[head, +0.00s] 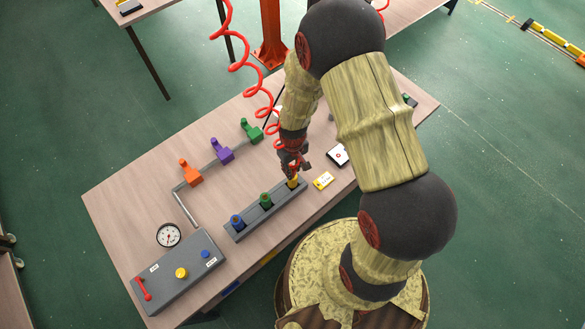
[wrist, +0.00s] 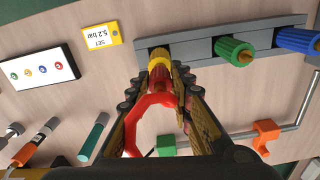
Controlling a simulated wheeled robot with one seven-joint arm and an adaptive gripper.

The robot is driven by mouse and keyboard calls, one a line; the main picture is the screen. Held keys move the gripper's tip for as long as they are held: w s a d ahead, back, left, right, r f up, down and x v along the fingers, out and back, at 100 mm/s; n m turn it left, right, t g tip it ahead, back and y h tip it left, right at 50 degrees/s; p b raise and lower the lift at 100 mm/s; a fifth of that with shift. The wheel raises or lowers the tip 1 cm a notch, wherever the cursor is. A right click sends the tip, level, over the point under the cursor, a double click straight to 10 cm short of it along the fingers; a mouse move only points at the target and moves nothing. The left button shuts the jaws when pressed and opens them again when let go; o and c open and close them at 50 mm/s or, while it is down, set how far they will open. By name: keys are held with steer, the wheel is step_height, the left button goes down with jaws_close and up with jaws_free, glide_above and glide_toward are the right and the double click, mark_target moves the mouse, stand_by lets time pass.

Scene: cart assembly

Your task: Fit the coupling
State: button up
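The yellow coupling (head: 292,182) stands at the right end of a grey holder block (head: 262,215). A green coupling (head: 265,199) and a blue coupling (head: 237,221) stand in the same block. My gripper (head: 293,164) is just above the yellow coupling. A red curved hose (wrist: 148,118) crosses between the fingers and hides part of the view. In the head view the red coiled hose (head: 264,98) comes down beside my gripper.
A grey pipe (head: 184,207) carries orange (head: 190,173), purple (head: 222,150) and green (head: 251,131) fittings. A gauge (head: 168,235) and control panel (head: 180,275) are at the lower left. A yellow label (head: 324,180) lies by the holder. Tools (wrist: 92,136) lie nearby.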

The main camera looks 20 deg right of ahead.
steer(key=o, duration=0.5)
steer(key=shift+c, duration=0.2)
step_height(320, 180, up, 12)
stand_by(0.4)
steer(key=s+r+m+t+b, duration=0.2)
steer(key=s+r+t+b, duration=0.3)
steer(key=s+r+b, duration=0.6)
steer(key=s+b, duration=0.3)
steer(key=b, duration=0.5)
steer(key=shift+r+t, duration=0.3)
